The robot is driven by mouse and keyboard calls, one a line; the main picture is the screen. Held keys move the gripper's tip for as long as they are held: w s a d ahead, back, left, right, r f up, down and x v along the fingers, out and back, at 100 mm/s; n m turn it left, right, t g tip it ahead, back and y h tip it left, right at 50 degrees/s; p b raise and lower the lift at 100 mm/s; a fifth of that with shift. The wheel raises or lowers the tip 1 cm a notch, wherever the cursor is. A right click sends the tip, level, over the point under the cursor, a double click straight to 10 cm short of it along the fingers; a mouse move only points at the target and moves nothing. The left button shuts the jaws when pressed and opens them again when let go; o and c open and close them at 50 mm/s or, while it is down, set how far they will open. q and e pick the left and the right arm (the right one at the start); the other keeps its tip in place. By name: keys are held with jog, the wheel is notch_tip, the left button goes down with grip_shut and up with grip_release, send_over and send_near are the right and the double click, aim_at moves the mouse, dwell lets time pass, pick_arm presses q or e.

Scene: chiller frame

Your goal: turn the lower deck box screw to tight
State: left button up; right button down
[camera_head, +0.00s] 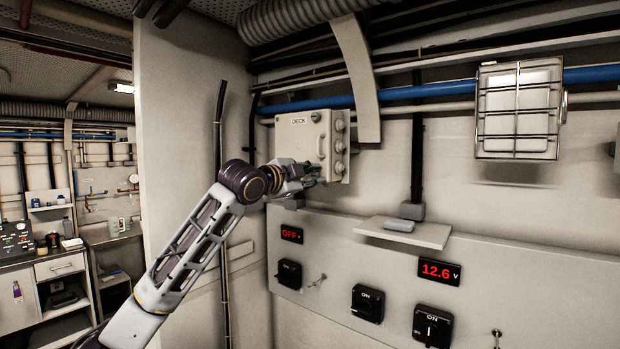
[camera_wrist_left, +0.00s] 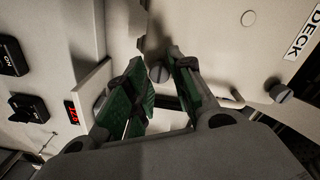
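The deck box (camera_head: 300,140) is a pale box on the wall with a DECK label, and its face also shows in the left wrist view (camera_wrist_left: 215,45). My left gripper (camera_head: 312,176) is at the lower part of the box. In the left wrist view its green-padded fingers (camera_wrist_left: 158,68) are apart, and the lower screw (camera_wrist_left: 158,73), a grey round head, shows in the gap between the fingertips. I cannot tell whether they touch it. The gripper hides this screw in the head view. Another screw (camera_wrist_left: 278,90) sits near the label. My right gripper is not in view.
Round fittings (camera_head: 339,147) line the box's right side. A small shelf (camera_head: 420,232) juts out below right, above a panel with black switches (camera_head: 367,303) and red displays (camera_head: 439,271). A blue pipe (camera_head: 420,91) and a caged lamp (camera_head: 518,108) are on the wall.

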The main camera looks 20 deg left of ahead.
pick_arm(q)
jog(key=shift+o, duration=1.1)
jog(key=v, duration=1.2)
